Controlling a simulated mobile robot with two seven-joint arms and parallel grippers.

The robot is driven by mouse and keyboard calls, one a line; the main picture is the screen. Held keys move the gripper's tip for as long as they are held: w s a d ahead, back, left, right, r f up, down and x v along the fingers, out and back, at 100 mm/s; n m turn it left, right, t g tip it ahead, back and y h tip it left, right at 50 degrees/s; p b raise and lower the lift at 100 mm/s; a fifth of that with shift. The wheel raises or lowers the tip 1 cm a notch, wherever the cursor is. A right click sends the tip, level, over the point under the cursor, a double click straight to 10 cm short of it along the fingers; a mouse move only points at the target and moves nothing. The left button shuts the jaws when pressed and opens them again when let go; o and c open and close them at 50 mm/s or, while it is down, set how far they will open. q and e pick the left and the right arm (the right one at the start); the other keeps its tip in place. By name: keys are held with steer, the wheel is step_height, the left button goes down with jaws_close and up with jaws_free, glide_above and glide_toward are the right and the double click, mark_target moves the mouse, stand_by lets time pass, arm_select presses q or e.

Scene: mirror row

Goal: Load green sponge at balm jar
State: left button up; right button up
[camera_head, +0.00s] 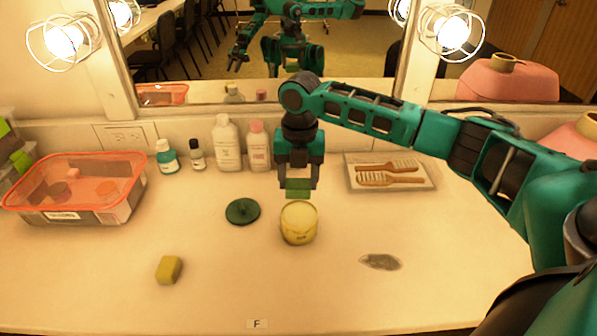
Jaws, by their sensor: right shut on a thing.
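My right gripper (298,186) is shut on a green sponge (298,187), a small block between its fingers. It holds the sponge just above and behind the pale yellow balm jar (298,224). From this view I cannot tell the exact gap between sponge and jar. The jar stands upright on the counter with its top open. A dark green round lid (242,211) lies flat to its left. My left gripper is not seen directly.
A yellow sponge (169,270) lies at front left. A clear bin with a red rim (75,218) stands at the left. Several bottles (227,143) stand along the wall. A tray (417,184) with two brushes (388,173) is at right. A grey smear (380,262) marks the counter.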

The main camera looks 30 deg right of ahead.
steer(key=shift+d+f, duration=0.15)
steer(key=shift+s+f, duration=0.1)
steer(key=shift+f, duration=0.75)
step_height(320, 180, down, 4)
steer(key=shift+r+b, duration=0.1)
steer(key=shift+b, duration=1.1)
steer(key=shift+f+b, duration=0.2)
steer(key=shift+b, duration=0.1)
steer(key=shift+f, duration=0.45)
steer(key=shift+r, duration=0.1)
